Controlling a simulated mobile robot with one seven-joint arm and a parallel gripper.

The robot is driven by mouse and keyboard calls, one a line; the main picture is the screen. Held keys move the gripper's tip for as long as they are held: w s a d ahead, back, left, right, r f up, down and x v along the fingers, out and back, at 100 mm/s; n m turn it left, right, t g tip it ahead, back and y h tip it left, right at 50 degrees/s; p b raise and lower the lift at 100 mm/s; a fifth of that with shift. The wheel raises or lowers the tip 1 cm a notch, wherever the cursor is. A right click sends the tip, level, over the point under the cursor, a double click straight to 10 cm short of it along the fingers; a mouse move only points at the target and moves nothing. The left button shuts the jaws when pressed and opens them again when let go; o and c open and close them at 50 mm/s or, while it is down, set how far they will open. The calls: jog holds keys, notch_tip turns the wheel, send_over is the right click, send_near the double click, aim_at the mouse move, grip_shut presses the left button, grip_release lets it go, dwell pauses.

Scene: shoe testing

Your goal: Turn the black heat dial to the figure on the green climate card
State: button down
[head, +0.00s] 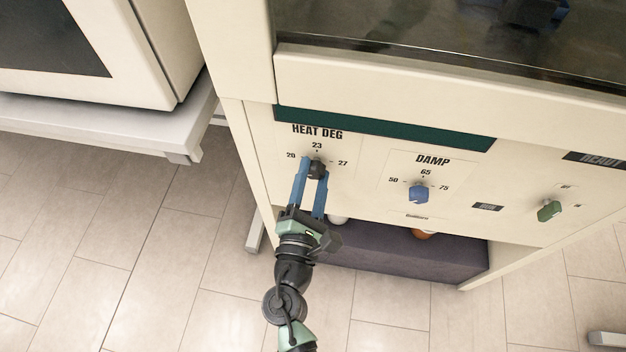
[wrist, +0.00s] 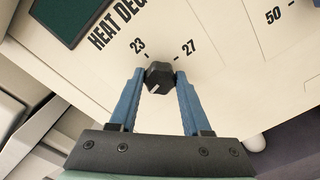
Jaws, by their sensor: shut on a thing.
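The black heat dial (head: 317,169) is on the cream panel under "HEAT DEG", with 20 at its left, 23 above and 27 at its right. My gripper (head: 313,172) is shut on it, a blue finger on each side. In the wrist view the dial (wrist: 158,76) sits between the fingertips (wrist: 158,82). A short white mark shows on its face toward my gripper; I cannot tell exactly which figure it points to. I see no green climate card with a readable figure in either view.
A blue DAMP dial (head: 418,193) and a green dial (head: 549,210) are farther right on the panel. A dark green strip (head: 380,127) runs above the dials. A white bench (head: 110,127) stands at left.

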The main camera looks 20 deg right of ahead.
jog(key=shift+f+m+b, duration=0.1)
jog(key=shift+m+b, duration=0.65)
jog(key=shift+m, duration=0.25)
jog(key=shift+c, duration=1.8)
grip_release()
jog(key=shift+s, duration=0.1)
jog(key=v, duration=1.3)
jog(key=shift+b, duration=0.45)
